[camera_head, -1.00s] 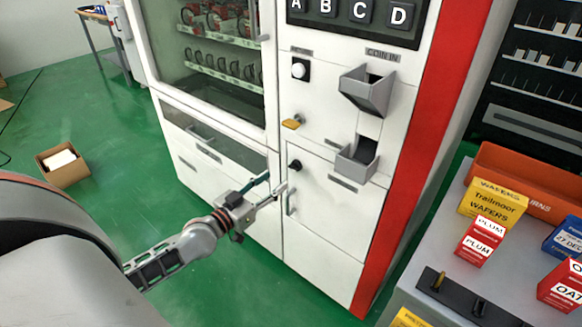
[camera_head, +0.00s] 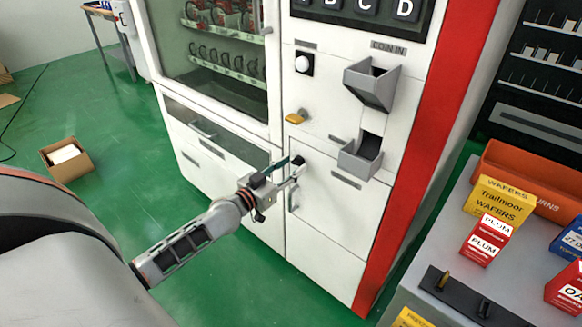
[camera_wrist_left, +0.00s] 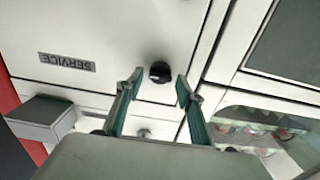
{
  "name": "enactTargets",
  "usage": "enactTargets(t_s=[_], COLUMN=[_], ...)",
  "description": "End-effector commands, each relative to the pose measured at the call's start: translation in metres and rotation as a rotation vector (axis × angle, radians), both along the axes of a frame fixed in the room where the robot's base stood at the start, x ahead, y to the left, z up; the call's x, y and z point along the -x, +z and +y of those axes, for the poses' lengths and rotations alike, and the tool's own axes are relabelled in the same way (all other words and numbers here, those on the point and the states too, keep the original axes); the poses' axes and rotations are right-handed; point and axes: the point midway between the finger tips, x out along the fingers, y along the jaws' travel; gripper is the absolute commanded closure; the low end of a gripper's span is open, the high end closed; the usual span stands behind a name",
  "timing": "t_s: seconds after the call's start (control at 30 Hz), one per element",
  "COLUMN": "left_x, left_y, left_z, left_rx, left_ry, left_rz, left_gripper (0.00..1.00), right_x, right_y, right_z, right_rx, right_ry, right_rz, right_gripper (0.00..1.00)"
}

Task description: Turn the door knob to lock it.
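The black door knob (camera_head: 298,160) sits at the upper left corner of the white lower right door (camera_head: 335,205) of the vending machine. In the left wrist view the knob (camera_wrist_left: 160,72) appears between my two fingertips, with a gap on each side. My left gripper (camera_head: 294,166) is open, its teal-padded fingers pointing at the knob; the open fingers also show in the left wrist view (camera_wrist_left: 160,82). I cannot tell whether the tips reach past the knob's face. The door looks closed, flush with the panel. My right gripper is not in view.
A door handle (camera_head: 294,198) is just below the knob. A grey bin (camera_head: 360,157) and a coin-in hopper (camera_head: 372,84) stick out to the right, and a yellow lever (camera_head: 296,117) is above. A grey table (camera_head: 408,302) with boxes stands at the right.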

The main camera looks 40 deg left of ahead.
Motion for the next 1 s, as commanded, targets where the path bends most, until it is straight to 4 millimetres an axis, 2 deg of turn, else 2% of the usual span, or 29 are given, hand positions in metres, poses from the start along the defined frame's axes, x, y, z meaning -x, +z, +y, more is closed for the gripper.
enactTargets(t_s=[0.03, 0.1, 0.57, 1.0], left_x=[0.0001, 0.0002, -0.0001, -0.0006], left_y=[0.0, 0.0, 0.002, 0.0036], left_z=[0.0, 0.0, 0.0003, 0.0015], left_rx=[0.0, 0.0, 0.067, 0.419], left_ry=[0.0, 0.0, -0.001, -0.002], left_rz=[0.0, 0.0, 0.003, 0.03], left_gripper=[0.79, 0.97, 0.97, 0.97], right_x=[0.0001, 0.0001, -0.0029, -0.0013], right_y=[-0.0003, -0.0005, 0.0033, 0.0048], right_z=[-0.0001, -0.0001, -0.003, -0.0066], right_rx=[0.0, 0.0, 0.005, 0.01], right_ry=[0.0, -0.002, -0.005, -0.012], right_rz=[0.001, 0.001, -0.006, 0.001], right_gripper=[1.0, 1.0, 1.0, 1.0])
